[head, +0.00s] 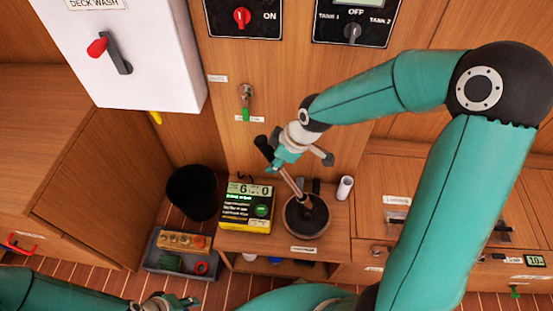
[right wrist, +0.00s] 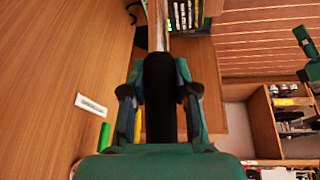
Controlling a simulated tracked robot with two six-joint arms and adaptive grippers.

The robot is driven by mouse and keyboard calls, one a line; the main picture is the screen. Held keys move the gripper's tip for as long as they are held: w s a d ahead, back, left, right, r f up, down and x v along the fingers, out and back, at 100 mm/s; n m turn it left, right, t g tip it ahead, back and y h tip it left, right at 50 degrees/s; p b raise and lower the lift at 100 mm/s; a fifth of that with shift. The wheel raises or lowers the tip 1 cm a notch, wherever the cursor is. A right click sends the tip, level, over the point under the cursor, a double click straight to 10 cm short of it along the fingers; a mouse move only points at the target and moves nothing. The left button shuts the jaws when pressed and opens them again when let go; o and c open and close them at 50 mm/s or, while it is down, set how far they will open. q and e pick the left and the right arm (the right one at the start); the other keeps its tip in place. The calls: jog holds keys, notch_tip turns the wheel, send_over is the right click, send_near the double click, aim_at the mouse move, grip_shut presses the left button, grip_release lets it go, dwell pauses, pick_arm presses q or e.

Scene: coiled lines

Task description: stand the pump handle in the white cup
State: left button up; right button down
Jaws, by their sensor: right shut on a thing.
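My right gripper (head: 274,157) is shut on the black grip of the pump handle (head: 263,147). The handle's metal rod slants down right from the gripper toward a round dark pump top (head: 307,217) on the low bench. I cannot tell whether the rod's lower end is in the pump. In the right wrist view the black grip (right wrist: 160,95) lies between the fingers (right wrist: 160,110). The white cup (head: 345,188), a small upright white cylinder, stands right of the pump, apart from the handle. My left gripper (head: 172,302) is at the bottom edge, partly cut off.
A black bin (head: 192,192) and a grey tray of small items (head: 156,266) are further left. A white cabinet (head: 130,60) hangs upper left.

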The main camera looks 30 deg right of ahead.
jog(key=shift+r+p, duration=3)
jog(key=shift+r, duration=1.25)
